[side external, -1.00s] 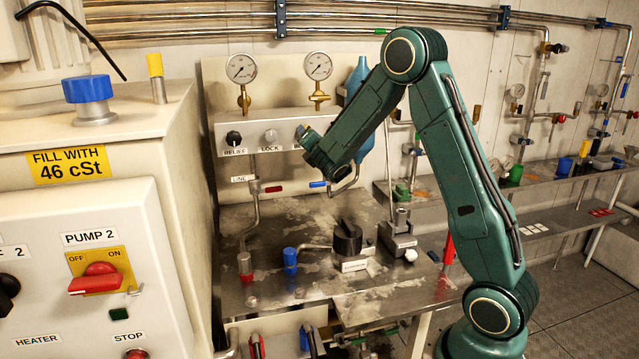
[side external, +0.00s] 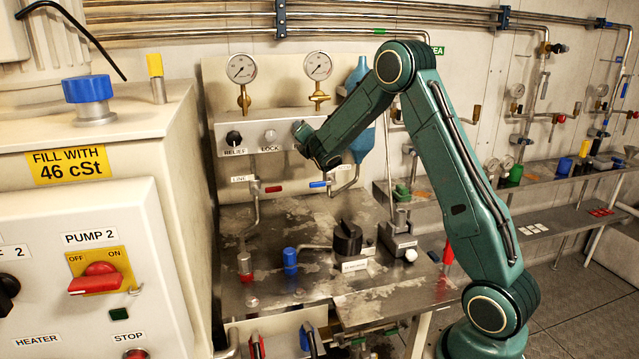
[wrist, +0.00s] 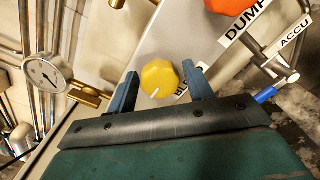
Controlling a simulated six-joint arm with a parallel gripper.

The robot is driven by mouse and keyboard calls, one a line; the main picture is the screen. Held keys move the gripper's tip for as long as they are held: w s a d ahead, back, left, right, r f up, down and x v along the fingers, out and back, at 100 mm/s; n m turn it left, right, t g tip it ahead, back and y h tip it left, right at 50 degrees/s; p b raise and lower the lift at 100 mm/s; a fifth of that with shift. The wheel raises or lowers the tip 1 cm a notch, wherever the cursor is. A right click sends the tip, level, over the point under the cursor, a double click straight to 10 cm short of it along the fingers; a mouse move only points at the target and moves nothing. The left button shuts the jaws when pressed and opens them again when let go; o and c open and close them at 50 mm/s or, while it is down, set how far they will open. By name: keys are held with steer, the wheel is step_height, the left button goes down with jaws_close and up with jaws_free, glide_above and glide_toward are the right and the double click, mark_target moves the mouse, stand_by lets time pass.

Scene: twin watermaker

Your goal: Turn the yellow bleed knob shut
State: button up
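The yellow bleed knob (wrist: 160,78) is a faceted knob with a white pointer line, on the pale panel in the wrist view. The pointer aims down and slightly left in that picture. My gripper (wrist: 159,73) is open, with one blue finger on each side of the knob. Gaps show between the knob and both fingers, and I cannot tell how deep the fingers reach. In the side view my gripper (side external: 299,130) is at the panel front, right of the LOCK knob, and the yellow knob is hidden behind it.
An orange-red knob (wrist: 229,5) sits beside a DUMP label. A brass-fitted gauge (wrist: 46,75) is at the left of the wrist view. The panel also carries a black RELIEF knob (side external: 234,138) and a grey LOCK knob (side external: 270,136). A blue-handled valve (side external: 318,184) is below.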

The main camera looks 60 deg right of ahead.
steer(key=c, duration=0.7)
steer(key=shift+c, duration=0.2)
steer(key=shift+m, duration=0.4)
steer(key=m, duration=0.3)
steer(key=shift+m, duration=0.3)
steer(key=m, duration=0.4)
steer(key=shift+m, duration=0.3)
steer(key=m, duration=0.8)
steer(key=shift+m, duration=0.4)
